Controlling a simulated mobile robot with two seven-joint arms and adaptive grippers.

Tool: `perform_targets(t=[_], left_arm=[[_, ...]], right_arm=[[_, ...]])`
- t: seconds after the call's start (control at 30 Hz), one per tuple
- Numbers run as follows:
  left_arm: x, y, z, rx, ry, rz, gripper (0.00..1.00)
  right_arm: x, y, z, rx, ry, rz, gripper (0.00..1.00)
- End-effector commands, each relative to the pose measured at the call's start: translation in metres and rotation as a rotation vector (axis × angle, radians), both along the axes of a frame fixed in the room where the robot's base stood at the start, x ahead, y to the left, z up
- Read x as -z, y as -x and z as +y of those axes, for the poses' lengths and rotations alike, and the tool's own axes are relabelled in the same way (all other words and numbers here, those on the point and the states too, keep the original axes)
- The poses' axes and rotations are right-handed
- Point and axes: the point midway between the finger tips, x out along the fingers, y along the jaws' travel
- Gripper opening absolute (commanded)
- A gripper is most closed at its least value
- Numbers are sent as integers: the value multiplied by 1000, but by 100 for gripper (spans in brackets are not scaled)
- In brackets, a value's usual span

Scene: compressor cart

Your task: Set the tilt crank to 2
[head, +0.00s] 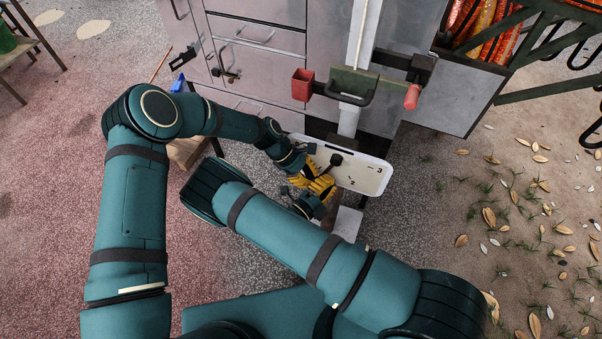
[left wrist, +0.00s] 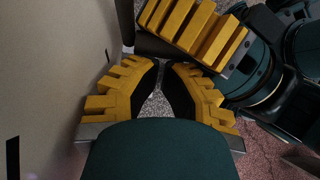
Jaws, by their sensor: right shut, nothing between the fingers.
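The tilt crank (head: 335,160) shows as a small dark knob and arm against a pale plate (head: 365,176) with dark marks, low on the cart. My left gripper (head: 312,172), with yellow fingers, is just left of the crank. In the left wrist view its fingers (left wrist: 161,70) lean together with a narrow gap of ground between them; whether they hold anything is unclear. My right gripper (head: 324,188) is right below it, close to the crank, shut and empty. Its yellow ribbed finger (left wrist: 195,28) shows at the top of the left wrist view. The crank's exact setting is too small to read.
The grey cart (head: 255,40) with drawers stands behind. A red cup (head: 302,84) and a red handle (head: 412,96) sit on its front bar. A bin with orange items (head: 490,25) is at the upper right.

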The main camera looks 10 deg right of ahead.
Motion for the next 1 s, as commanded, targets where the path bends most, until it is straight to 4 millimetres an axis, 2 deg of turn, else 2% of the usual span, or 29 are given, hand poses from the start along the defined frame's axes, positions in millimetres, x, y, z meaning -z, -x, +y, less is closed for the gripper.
perform_targets(t=[0.03,0.37,0.57,0.77,0.8,0.93,0.97,1.0], left_arm=[[1,1,-1,0,0,0,0],[1,1,-2,-1,3,3,0],[5,9,-13,0,50,35,0],[4,11,-15,3,53,39,0],[4,11,-15,5,54,40,0],[4,12,-16,6,56,41,0],[3,12,-16,5,55,41,0],[3,12,-16,6,55,42,0]], right_arm=[[6,1,2,-4,-12,12,0],[6,1,2,-4,-12,12,0],[6,0,3,-6,-13,12,0],[5,-1,5,-10,-14,8,0],[5,-1,5,-10,-14,8,2],[4,-1,5,-10,-13,7,48],[4,-1,5,-9,-12,6,52],[3,-2,5,-10,-12,4,52]])
